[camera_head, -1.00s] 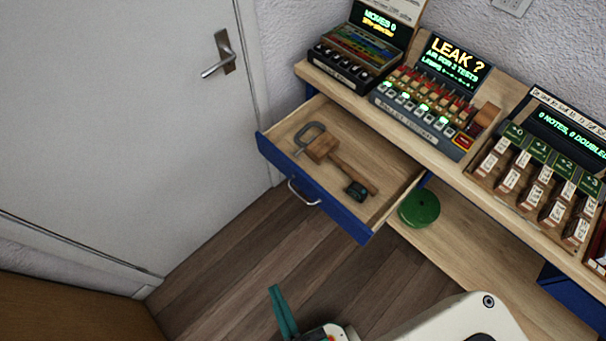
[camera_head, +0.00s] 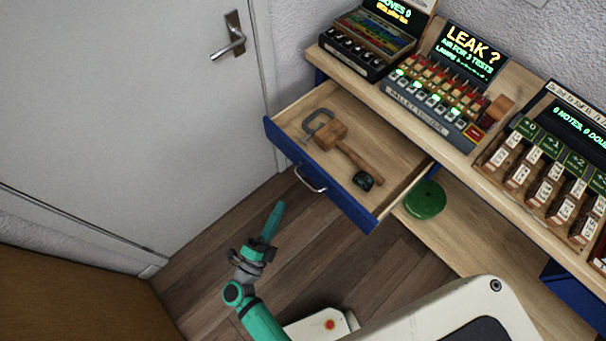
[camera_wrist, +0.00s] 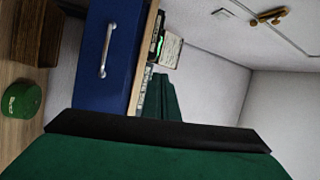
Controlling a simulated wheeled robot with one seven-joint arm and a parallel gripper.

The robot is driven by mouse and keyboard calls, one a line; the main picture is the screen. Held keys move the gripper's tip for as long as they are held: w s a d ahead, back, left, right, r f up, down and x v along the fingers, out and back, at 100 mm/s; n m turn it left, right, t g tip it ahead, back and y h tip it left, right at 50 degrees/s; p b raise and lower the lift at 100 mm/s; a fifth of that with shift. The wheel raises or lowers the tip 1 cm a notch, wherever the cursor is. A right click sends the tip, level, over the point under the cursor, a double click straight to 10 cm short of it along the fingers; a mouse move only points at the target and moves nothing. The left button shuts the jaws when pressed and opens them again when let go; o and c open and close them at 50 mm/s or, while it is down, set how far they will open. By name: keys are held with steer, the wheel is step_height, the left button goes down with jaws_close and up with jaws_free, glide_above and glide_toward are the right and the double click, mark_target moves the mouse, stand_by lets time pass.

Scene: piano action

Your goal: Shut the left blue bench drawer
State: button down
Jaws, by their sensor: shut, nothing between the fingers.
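The left blue bench drawer (camera_head: 345,203) stands pulled out from under the wooden bench top. A clamp (camera_head: 318,124), a wooden mallet (camera_head: 332,136) and a small dark object (camera_head: 363,181) lie inside it. Its metal handle (camera_head: 310,180) is on the blue front. In the wrist view the blue front (camera_wrist: 122,45) and handle (camera_wrist: 105,50) show beyond my fingers. My gripper (camera_head: 277,208) is shut and empty, in front of the drawer and just below the handle in the head view. I see no clear contact with the drawer.
A green round object (camera_head: 425,199) sits on the lower shelf, right of the drawer. Lit devices, including the valve panel (camera_head: 436,108), stand on the bench top. A white door (camera_head: 120,110) is at the left. Wooden floor (camera_head: 215,255) lies open in front.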

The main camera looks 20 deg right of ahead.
steer(key=w+f+m+g+h, duration=0.1)
steer(key=w+f+m+g, duration=0.4)
steer(key=w+g, duration=0.1)
steer(key=m+g, duration=0.1)
glide_toward(310, 168)
steer(key=x, duration=0.6)
steer(key=shift+d, duration=0.25)
